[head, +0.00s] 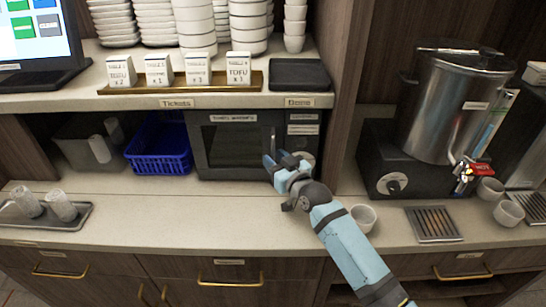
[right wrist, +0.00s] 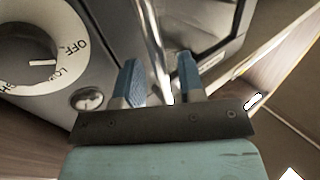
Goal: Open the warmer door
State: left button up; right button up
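The warmer (head: 250,172) is a dark grey box under the shelf, with a dark window in its door (head: 228,145) and a dial on its right side. The door looks shut. A vertical metal handle (head: 273,136) stands at the door's right edge; it also shows in the right wrist view (right wrist: 150,35). My right gripper (head: 277,160) is at the handle's lower part. In the right wrist view its blue fingers (right wrist: 157,78) are apart, with the handle running down between them. I cannot tell whether they touch it. My left gripper is not in view.
A blue basket (head: 160,165) stands left of the warmer. A divider panel and a steel urn (head: 462,105) are to the right. A white cup (head: 363,217) stands near my right forearm. The counter (head: 200,215) before the warmer is clear.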

jog(key=shift+w+a, duration=0.35)
jog(key=shift+w, duration=0.2)
grip_shut()
jog(key=shift+s, duration=0.1)
